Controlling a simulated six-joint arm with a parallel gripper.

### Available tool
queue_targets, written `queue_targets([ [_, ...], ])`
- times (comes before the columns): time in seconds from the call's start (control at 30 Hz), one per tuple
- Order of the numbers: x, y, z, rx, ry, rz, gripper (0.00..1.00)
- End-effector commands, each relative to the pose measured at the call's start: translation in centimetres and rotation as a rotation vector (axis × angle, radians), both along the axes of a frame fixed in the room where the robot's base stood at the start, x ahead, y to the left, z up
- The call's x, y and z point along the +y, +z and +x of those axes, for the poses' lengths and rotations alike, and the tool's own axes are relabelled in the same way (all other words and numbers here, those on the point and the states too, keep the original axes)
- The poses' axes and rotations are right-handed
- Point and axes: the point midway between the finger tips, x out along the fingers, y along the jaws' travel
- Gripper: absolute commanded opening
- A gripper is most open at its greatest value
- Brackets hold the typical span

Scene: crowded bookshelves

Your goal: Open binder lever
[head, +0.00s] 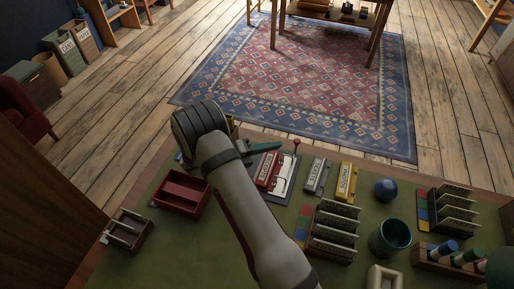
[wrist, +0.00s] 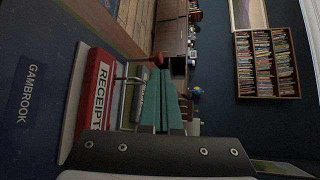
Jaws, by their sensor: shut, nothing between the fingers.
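The binder (head: 268,171) has a red spine labelled RECEIPTS and lies on a grey board, with its white part to the right in the head view. It also shows at the left of the wrist view (wrist: 98,93). Its metal lever (wrist: 134,78) ends in a red knob (wrist: 157,60); in the head view the knob (head: 297,142) stands at the binder's far right corner. My gripper (head: 275,146) is shut and empty, its green fingers beside the lever's far left. In the wrist view the fingers (wrist: 160,72) point up, close to the knob; I cannot tell if they touch.
A grey binder (head: 317,177) and a yellow binder (head: 346,183) stand to the right. A red tray (head: 181,193) lies left of my arm. Free green surface shows front left.

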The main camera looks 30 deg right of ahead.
Motion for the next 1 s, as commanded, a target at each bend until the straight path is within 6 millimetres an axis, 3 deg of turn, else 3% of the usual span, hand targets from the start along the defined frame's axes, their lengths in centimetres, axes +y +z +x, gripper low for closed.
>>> queue_targets([
  [0.1, -2.2, -0.6, -0.1, 0.001, -0.003, 0.001, 0.00],
  [0.3, -4.4, -1.2, -0.1, 0.001, -0.002, 0.001, 0.00],
  [1.0, -5.1, -1.1, -0.3, -0.035, -0.001, 0.037, 0.00],
])
